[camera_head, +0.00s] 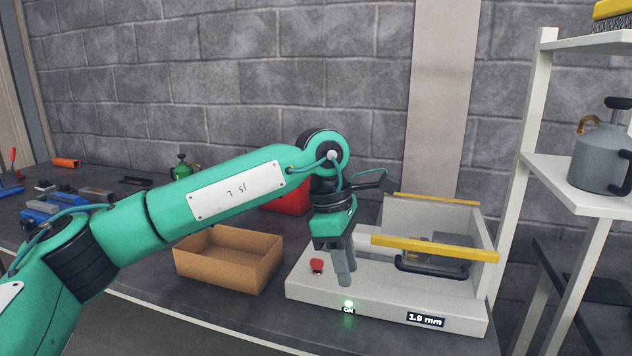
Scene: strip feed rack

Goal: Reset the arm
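My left arm, green with dark joints, comes in from the left. My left gripper (345,282) points down over the front part of a white machine (385,300), just right of its red button (317,266). Its two grey fingers overlap in this view, so I cannot tell whether they are open or shut. I see nothing held between them. My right gripper is not in view.
A yellow-topped guard (432,248) stands on the machine behind the gripper. An open cardboard box (228,275) is left of the machine, with a red container (288,200) behind. A white shelf rack (562,180) holding a grey can (601,158) stands right. Tools lie at far left.

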